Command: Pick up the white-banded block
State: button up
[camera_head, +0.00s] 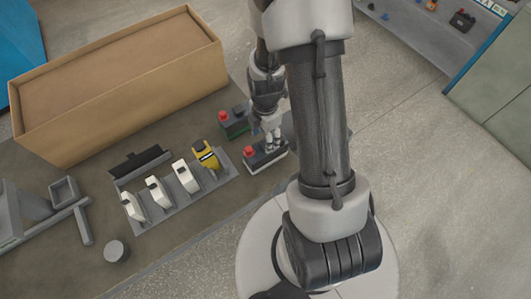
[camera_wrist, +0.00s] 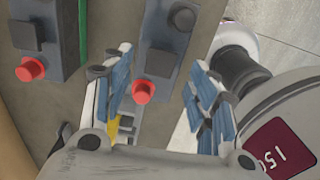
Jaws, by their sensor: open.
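The white-banded block (camera_head: 264,160) is a dark grey block with a red button and a pale strip along its lower edge. It stands on the dark table in the head view, partly hidden by my gripper (camera_head: 272,141). In the wrist view the grey block (camera_wrist: 172,45), with a red button and dark knobs, lies between the two blue-padded fingers of my gripper (camera_wrist: 160,65). The fingers are apart, one on each side of it. I cannot tell whether either pad touches it.
A similar green-banded block (camera_head: 234,122) stands close behind. A grey rack (camera_head: 172,217) holds several white units and a yellow one (camera_head: 206,156). A large cardboard box (camera_head: 120,85) is at the back left. A grey cylinder (camera_head: 116,251) stands at the front left.

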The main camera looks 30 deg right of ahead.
notch_tip(320, 180, down, 3)
jog(key=shift+r, duration=0.2)
jog(key=shift+r, duration=0.1)
jog(key=shift+c, duration=0.3)
grip_shut()
dwell(0.6)
